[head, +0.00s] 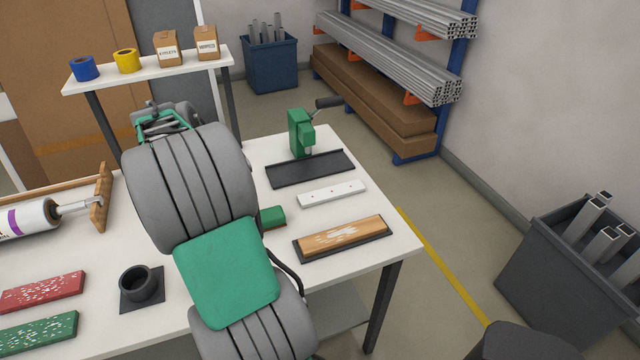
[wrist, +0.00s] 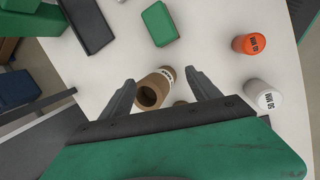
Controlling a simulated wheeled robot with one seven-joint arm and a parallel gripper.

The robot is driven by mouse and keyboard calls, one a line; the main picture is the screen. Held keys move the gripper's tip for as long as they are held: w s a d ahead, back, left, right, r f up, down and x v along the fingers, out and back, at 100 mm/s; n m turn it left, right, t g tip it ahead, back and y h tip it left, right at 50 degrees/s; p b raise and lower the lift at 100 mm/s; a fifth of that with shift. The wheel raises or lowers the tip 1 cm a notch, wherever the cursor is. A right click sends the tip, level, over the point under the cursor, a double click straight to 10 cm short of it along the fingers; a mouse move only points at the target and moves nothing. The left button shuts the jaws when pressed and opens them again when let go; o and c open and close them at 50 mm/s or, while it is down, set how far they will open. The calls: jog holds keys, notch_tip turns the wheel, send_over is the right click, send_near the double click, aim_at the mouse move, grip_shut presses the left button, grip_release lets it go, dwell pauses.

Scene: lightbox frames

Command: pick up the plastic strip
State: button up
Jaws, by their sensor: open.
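A white strip (head: 332,193) with small dark dots, which looks like the plastic strip, lies flat on the white table (head: 370,262) at its right side, between a dark tray and a wooden block. I cannot make it out in the wrist view. My gripper (wrist: 160,80) is open over the table. A brown cardboard tube (wrist: 153,90) shows between and below its fingers; I cannot tell whether they touch it. In the head view my arm hides much of the table's middle and most of the gripper, which is at the far side.
A dark tray (head: 310,168) and a green press (head: 301,132) stand behind the strip. A wooden block (head: 342,236) on a dark base lies in front. A green block (wrist: 160,23), an orange cap (wrist: 249,44) and a white cylinder (wrist: 262,95) are around the gripper.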

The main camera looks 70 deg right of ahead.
jog(key=s+d+f+g, duration=0.1)
jog(key=s+d+f, duration=0.15)
jog(key=d, duration=0.55)
jog(key=n+g+p, duration=0.1)
jog(key=n+g, duration=0.1)
jog(key=n, duration=0.1)
send_near(312, 197)
jog(key=p+x, duration=0.1)
jog(key=x, duration=0.7)
jog(key=shift+d, duration=0.1)
jog(key=c, duration=1.5)
jog(key=shift+c, duration=0.2)
